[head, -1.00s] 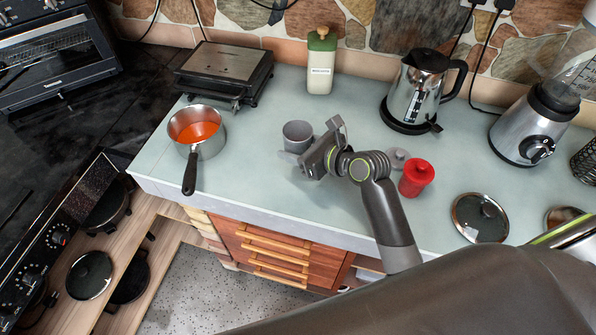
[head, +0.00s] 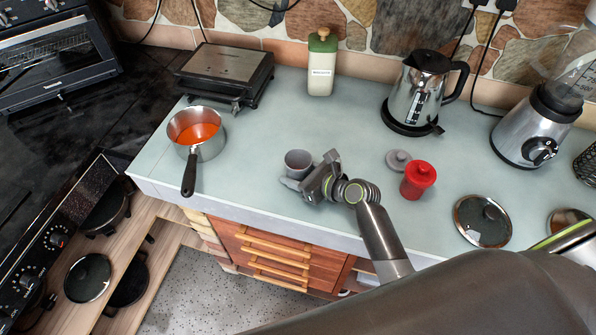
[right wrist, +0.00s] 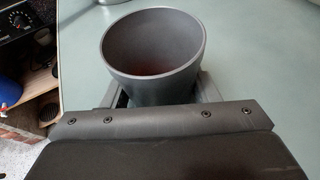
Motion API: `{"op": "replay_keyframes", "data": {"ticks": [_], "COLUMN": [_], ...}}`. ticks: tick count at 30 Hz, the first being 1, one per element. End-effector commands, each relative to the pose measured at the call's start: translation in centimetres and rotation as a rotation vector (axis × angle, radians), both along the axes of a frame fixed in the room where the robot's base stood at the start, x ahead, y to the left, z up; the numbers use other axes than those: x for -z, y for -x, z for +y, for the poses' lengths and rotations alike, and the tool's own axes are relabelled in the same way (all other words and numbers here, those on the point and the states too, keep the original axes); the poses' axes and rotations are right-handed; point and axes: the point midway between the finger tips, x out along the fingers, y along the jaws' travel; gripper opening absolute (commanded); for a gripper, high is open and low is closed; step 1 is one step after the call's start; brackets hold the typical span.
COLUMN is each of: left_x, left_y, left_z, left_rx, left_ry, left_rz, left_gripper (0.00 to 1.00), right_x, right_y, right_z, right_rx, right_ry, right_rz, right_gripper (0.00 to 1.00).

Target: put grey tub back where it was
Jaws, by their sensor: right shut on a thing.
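The grey tub (head: 298,160) is upright and open-topped near the front part of the counter, left of my right gripper (head: 296,181). My right gripper is shut on the tub, with its fingers on either side of it. The right wrist view also shows the tub (right wrist: 155,55) between the fingers, with a faint reddish tint deep inside. I cannot tell whether its base touches the counter. A grey lid (head: 398,160) lies on the counter to the right. My left gripper is not in view.
A red jar (head: 417,179) stands just right of my right gripper. A saucepan (head: 208,146) of orange-red liquid is at left. A glass lid (head: 482,221) lies at right. A green-capped bottle (head: 320,78), kettle (head: 411,95) and blender (head: 534,130) stand behind.

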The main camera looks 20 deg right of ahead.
Motion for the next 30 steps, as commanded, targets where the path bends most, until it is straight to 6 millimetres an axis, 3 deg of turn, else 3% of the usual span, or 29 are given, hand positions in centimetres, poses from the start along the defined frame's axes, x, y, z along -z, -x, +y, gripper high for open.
{"op": "replay_keyframes", "data": {"ticks": [2, 3, 7, 20, 30], "left_x": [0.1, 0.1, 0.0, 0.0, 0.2], "left_y": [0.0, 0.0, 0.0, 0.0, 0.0], "left_z": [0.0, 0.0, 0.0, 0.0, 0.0], "left_rx": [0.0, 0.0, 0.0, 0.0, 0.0], "left_ry": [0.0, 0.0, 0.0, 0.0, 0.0], "left_rz": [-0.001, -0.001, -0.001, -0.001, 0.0], "left_gripper": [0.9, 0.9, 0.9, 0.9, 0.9], "right_x": [0.3, 0.3, 0.2, -0.3, -2.6], "right_y": [0.0, 0.0, 0.0, 0.5, 5.2], "right_z": [0.0, 0.0, 0.0, -0.4, -3.5], "right_rx": [0.0, 0.0, 0.0, 0.001, 0.0], "right_ry": [-0.001, -0.001, -0.001, 0.002, 0.004], "right_rz": [0.001, 0.001, 0.001, 0.0, 0.0], "right_gripper": [0.22, 0.59, 0.76, 0.77, 0.77]}}
